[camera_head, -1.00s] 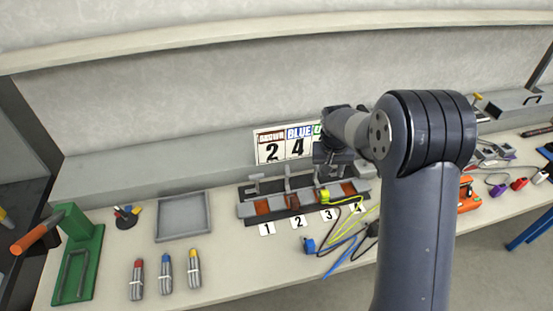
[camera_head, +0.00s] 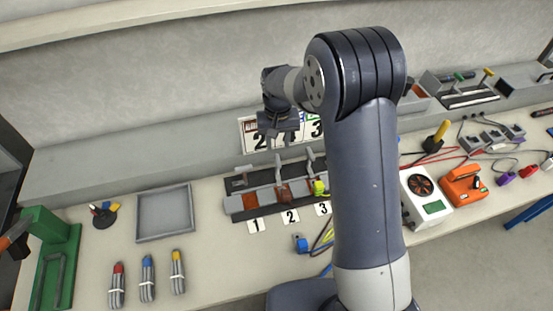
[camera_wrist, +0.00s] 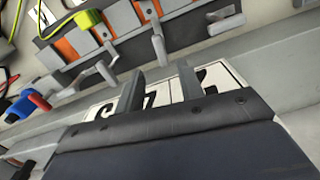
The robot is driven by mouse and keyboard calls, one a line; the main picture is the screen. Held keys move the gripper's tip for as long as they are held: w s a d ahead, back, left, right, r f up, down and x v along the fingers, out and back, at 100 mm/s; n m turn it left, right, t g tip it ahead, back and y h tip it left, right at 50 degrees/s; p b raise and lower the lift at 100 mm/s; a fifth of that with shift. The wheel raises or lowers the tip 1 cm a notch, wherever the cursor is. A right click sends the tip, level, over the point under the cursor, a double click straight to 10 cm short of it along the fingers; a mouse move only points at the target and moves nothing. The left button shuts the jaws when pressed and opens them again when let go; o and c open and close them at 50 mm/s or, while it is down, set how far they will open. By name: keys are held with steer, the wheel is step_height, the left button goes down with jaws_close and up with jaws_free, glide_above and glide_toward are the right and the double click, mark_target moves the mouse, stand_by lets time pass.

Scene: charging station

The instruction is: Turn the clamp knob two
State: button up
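The clamp rack (camera_head: 234,204) stands on the bench with numbered cards in front. An upright grey clamp knob (camera_head: 280,168) rises behind card 2 (camera_head: 291,216), beside an orange block. My gripper (camera_head: 279,134) is above and behind the rack, roughly in line with clamp two and apart from it. In the wrist view my gripper (camera_wrist: 160,84) has its two fingers spread with nothing between them. The rack (camera_wrist: 125,22) crosses the top of that view with upright grey levers; I cannot tell there which one is clamp two.
A yellow connector (camera_head: 319,187) sits by card 3, with a blue plug (camera_head: 301,243) and cables in front. A number sign (camera_head: 250,132) stands behind my gripper. My arm hides the rack's right end. A grey tray (camera_head: 139,226) lies left.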

mark_target(278, 161)
step_height(278, 161, down, 8)
steer(key=b, duration=0.4)
steer(key=shift+f, duration=0.1)
jaws_close()
